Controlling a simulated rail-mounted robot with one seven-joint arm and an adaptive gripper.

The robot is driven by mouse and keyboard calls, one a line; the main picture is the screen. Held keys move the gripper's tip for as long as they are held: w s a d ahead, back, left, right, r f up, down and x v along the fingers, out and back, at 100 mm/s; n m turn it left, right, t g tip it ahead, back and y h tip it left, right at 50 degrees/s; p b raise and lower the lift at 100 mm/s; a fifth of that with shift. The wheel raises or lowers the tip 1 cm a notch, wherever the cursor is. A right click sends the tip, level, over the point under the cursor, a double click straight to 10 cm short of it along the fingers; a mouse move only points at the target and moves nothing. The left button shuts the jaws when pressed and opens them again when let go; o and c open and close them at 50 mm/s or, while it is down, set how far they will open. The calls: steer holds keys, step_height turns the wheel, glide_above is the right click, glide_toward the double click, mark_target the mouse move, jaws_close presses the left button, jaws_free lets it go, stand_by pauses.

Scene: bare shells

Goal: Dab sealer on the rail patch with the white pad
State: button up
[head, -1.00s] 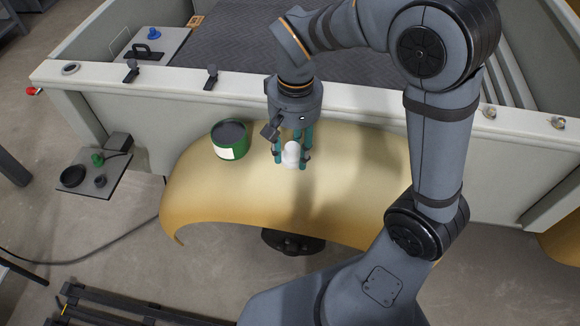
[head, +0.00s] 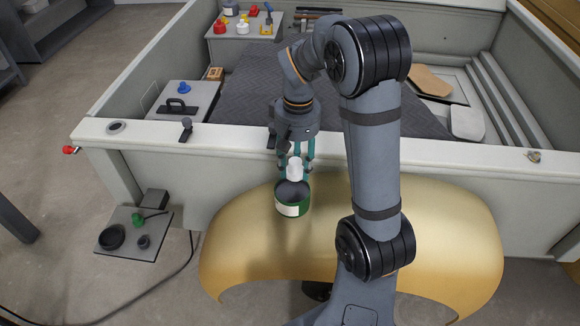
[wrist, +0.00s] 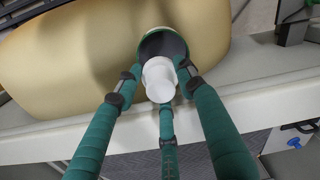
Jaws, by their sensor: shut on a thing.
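My gripper (head: 295,168) has teal fingers shut on the white pad (head: 294,172), which is rounded and pale. The pad is at the dark mouth of the green can (head: 293,208), which has a white label and sits on the gold shell. I cannot tell whether the pad dips into the can or hangs just above it. In the wrist view the fingers hold the pad (wrist: 160,82) in front of the can's dark opening (wrist: 163,44). The pale rail (head: 420,150) runs behind the shell; I cannot make out a distinct patch on it.
The curved gold shell (head: 440,225) lies in front of the rail. Inside the body are a grey box (head: 184,100) and a tool tray (head: 243,27). A dark knob (head: 186,124) stands on the rail.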

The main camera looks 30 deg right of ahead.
steer(key=shift+f, duration=0.2)
steer(key=shift+w+a+f+b, duration=0.1)
steer(key=shift+a+f+b, duration=0.1)
steer(key=shift+f+b, duration=0.1)
steer(key=b, duration=0.4)
glide_above(293, 192)
step_height(293, 192, down, 4)
steer(key=shift+f, duration=0.1)
steer(key=shift+w+f, duration=0.1)
steer(key=shift+f, duration=0.35)
steer(key=shift+f+b, duration=0.55)
steer(key=shift+b, duration=0.15)
stand_by(1.1)
step_height(293, 192, up, 7)
steer(key=p, duration=0.6)
steer(key=shift+r, duration=0.1)
